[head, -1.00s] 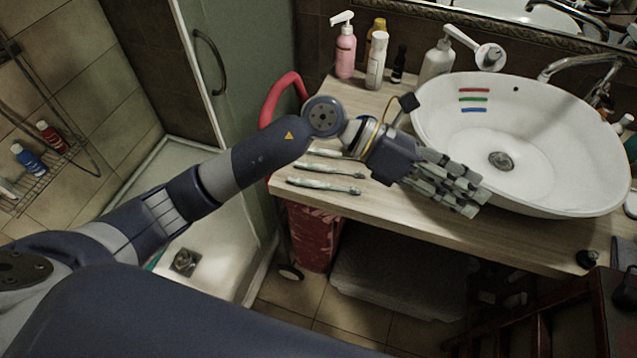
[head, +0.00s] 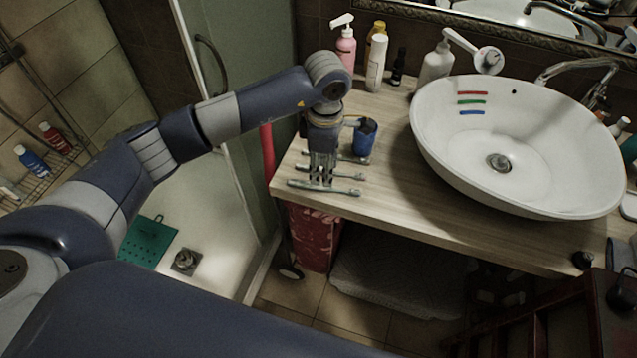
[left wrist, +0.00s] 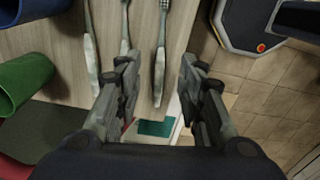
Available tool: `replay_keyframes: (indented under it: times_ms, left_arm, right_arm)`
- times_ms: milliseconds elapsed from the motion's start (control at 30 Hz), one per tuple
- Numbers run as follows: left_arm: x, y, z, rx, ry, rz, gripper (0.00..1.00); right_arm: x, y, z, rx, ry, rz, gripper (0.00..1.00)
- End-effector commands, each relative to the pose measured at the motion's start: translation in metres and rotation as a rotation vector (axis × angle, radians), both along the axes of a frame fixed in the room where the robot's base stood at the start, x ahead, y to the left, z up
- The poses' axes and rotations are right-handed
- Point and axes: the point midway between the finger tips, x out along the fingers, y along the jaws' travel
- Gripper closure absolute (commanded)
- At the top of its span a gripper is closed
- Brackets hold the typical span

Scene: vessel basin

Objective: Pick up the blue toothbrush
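Three thin pale grey toothbrushes lie side by side on the counter's left end. Their colours are too faint to tell which is the blue one. The front toothbrush (head: 342,191) shows in the left wrist view as the rightmost (left wrist: 160,60), lined up with the gap between my fingers. The middle toothbrush (left wrist: 124,30) and the back one (left wrist: 91,55) lie to its left there. My left gripper (head: 320,183) points down over the toothbrushes, partly covering them. In the left wrist view its fingers (left wrist: 160,82) are apart, with nothing gripped. My right gripper is out of view.
A blue cup (head: 364,138) stands beside my left gripper; a green cup (left wrist: 22,82) shows in the left wrist view. A white basin (head: 560,185) fills the counter's right, and bottles (head: 375,62) stand at the back. The counter (head: 395,195) is clear between toothbrushes and basin.

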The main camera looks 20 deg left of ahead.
Motion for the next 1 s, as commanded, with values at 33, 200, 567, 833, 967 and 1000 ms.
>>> replay_keyframes:
  times_ms: [33, 200, 567, 833, 967, 1000]
  left_arm:
    - [0.000, 0.000, -0.003, -0.001, 0.001, 0.000, 0.64]
    - [-0.002, 0.000, -0.017, -0.002, 0.005, 0.001, 0.64]
    - [0.000, 0.001, -0.056, -0.002, 0.000, 0.000, 0.64]
    - [0.000, 0.001, -0.057, -0.003, -0.001, -0.001, 0.85]
    - [0.000, 0.001, -0.056, -0.003, -0.001, 0.000, 1.00]
    - [0.000, 0.001, -0.056, -0.003, -0.001, 0.000, 1.00]
  right_arm:
    - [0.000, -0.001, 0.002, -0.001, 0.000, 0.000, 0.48]
    - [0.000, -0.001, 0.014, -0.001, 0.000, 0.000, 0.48]
    - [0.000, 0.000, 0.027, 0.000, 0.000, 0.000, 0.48]
    - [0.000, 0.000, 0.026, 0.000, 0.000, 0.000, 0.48]
    - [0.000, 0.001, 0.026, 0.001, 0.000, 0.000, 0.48]
    - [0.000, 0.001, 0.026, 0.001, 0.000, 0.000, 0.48]
